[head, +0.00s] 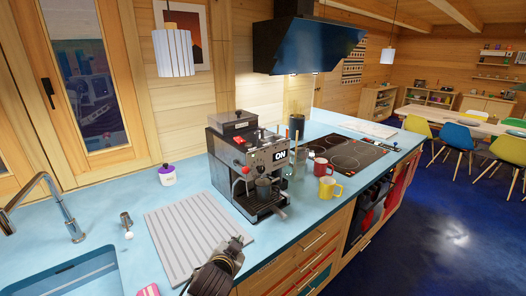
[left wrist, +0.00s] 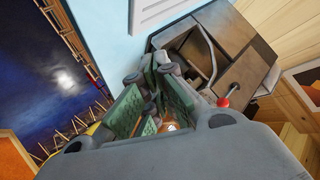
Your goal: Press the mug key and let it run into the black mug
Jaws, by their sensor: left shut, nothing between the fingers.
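The coffee machine (head: 235,150) stands on the blue counter, with a lit panel (head: 281,155) reading ON at its front upper right. A dark cup shape, which looks like the black mug (head: 263,187), is under the machine's spout above the drip tray (head: 268,207). The mug key cannot be made out. My left gripper (head: 243,240) is shut and empty, low in front of the machine and apart from it. My right gripper is not in view.
A red mug (head: 320,166) and a yellow mug (head: 329,187) stand right of the machine, near the cooktop (head: 345,155). A ribbed white drainboard (head: 185,228) lies to its left, beside the sink (head: 80,277).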

